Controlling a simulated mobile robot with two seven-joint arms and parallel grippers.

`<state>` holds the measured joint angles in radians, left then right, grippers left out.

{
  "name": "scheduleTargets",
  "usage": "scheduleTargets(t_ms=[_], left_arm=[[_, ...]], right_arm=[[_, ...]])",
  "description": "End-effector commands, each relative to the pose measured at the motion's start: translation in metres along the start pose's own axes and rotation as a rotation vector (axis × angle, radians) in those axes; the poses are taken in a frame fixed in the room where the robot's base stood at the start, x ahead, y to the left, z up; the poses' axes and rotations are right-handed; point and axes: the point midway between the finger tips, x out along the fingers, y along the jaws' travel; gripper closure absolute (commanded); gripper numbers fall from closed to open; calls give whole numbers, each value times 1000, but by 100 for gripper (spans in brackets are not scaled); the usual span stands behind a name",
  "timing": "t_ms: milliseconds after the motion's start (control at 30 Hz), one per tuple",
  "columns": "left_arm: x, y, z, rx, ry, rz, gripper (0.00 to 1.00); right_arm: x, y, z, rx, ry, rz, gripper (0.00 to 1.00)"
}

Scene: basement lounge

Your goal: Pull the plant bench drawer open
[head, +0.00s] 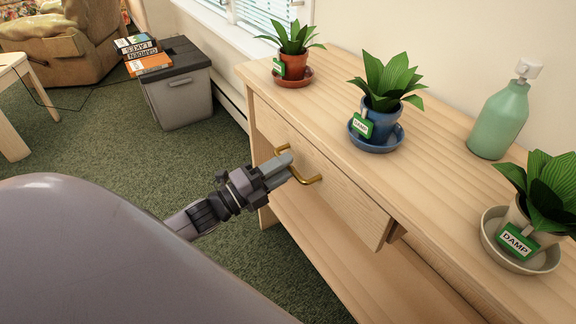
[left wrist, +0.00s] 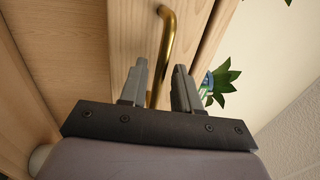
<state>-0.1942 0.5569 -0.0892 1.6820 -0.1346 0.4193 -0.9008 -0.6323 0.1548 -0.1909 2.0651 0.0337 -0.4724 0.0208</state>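The plant bench drawer (head: 345,198) is a pale wood front under the bench top, with a brass bar handle (head: 308,181). The drawer front stands slightly proud of the bench frame at its right end. My left gripper (head: 284,165) is at the left part of the handle. In the left wrist view, its two fingers (left wrist: 160,88) are apart, with the brass handle (left wrist: 168,35) between them, close to the left finger; a gap shows by the right finger. Contact is not clear. My right gripper is not in view.
The bench top (head: 330,95) carries potted plants in red (head: 293,65), blue (head: 381,115) and pale (head: 518,222) pots, and a green bottle (head: 500,120). A lower shelf (head: 335,265) runs beneath. A grey bin (head: 178,88) with books stands back left. Green carpet lies before the bench.

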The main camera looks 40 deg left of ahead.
Motion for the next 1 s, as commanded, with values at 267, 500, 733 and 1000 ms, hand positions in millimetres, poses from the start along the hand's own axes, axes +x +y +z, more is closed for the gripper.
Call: scheduleTargets(t_ms=[267,500,733,1000], left_arm=[[15,0,0,-1,-1,1,68],[15,0,0,-1,-1,1,68],[15,0,0,-1,-1,1,100],[9,-1,0,-2,-2,4,100]], right_arm=[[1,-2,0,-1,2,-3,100],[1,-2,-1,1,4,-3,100],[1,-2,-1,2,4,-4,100],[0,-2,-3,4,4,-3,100]])
